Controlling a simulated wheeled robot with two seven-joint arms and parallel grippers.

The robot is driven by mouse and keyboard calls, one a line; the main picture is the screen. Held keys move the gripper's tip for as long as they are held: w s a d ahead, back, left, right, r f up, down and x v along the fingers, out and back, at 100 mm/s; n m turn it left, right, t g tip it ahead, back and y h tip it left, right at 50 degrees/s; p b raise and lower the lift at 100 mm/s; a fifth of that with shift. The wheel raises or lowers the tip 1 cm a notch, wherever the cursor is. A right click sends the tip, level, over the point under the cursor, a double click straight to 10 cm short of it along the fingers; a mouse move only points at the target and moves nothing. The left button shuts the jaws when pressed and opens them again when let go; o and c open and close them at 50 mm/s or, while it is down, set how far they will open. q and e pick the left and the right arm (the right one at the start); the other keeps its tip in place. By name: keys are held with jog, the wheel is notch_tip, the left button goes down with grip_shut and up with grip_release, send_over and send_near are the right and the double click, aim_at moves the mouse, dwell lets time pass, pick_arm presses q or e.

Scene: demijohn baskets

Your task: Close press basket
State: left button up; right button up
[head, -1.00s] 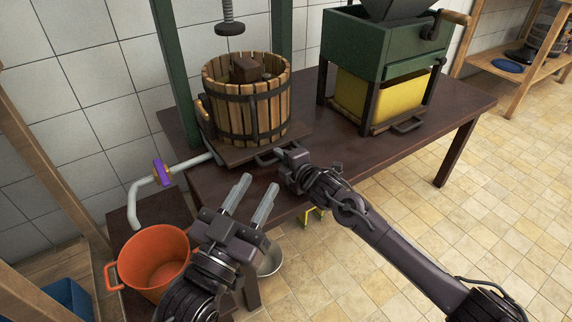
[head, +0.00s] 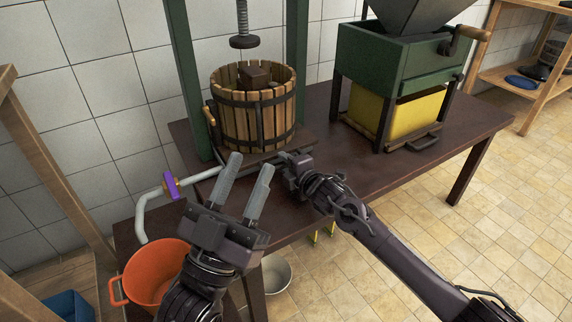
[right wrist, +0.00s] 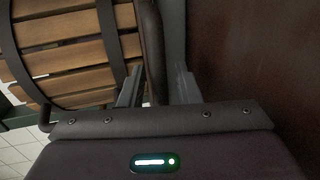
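The press basket (head: 253,122), wooden slats with dark hoops, stands on the press's dark base plate on the table. A dark block (head: 254,77) shows inside its top. The screw with its round plate (head: 244,42) hangs above. A small wooden-handled lever (head: 211,117) is at the basket's left side. My right gripper (head: 283,163) is at the front of the base plate. In the right wrist view its two fingers (right wrist: 156,88) stand apart on either side of a dark curved bar (right wrist: 152,40); firm contact is unclear. My left gripper (head: 248,163) is open and empty, in front of the basket.
A green crusher (head: 395,62) with a yellow bin (head: 402,112) stands right on the table (head: 395,175). A pipe with a purple valve handle (head: 171,186) leads left over an orange bucket (head: 152,278). A metal bowl (head: 277,275) is below. Green posts flank the basket.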

dwell(0.3)
